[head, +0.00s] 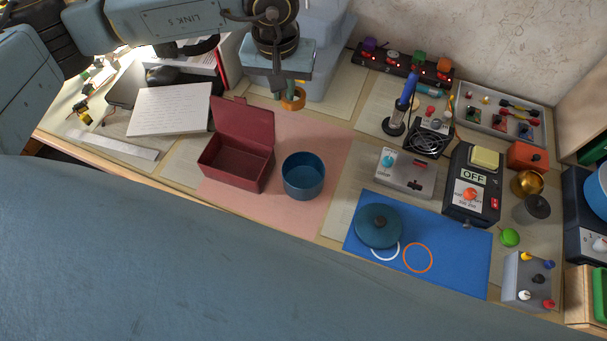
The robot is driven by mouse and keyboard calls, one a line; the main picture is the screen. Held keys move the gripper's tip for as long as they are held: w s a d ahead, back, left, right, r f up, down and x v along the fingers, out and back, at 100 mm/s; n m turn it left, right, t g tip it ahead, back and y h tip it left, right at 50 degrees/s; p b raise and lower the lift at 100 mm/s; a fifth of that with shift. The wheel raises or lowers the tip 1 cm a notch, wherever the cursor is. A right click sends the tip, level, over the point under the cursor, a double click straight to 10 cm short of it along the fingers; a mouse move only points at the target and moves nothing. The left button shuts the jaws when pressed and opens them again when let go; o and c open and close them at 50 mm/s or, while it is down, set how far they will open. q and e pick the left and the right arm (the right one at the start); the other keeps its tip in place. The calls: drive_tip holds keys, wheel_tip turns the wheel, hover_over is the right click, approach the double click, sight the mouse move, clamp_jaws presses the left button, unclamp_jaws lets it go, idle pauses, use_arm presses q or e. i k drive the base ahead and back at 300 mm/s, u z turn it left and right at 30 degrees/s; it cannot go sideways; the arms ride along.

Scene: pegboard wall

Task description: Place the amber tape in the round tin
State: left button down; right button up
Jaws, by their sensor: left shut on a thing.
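The amber tape (293,100) is a small orange-yellow ring held between the fingers of my left gripper (287,92). The gripper is shut on it and points down, above the back part of the pink mat area. The round tin (304,182) is blue, open at the top and looks empty. It stands on the pink mat, nearer the front than the gripper. A blue round lid (379,226) with a dark knob lies on the blue mat, apart from the tin. My right gripper is not in view.
An open dark red box (236,160) with its lid raised stands just left of the tin. A soldering iron (402,110), a grey switch box (405,173) and a black OFF box (472,185) stand to the right. The pink mat (325,140) is bare behind the tin.

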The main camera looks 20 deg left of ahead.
sight(302, 182)
drive_tip(key=k, duration=1)
drive_tip(key=z, duration=1.4)
drive_tip(key=i, duration=0.9)
drive_tip(key=u, duration=2)
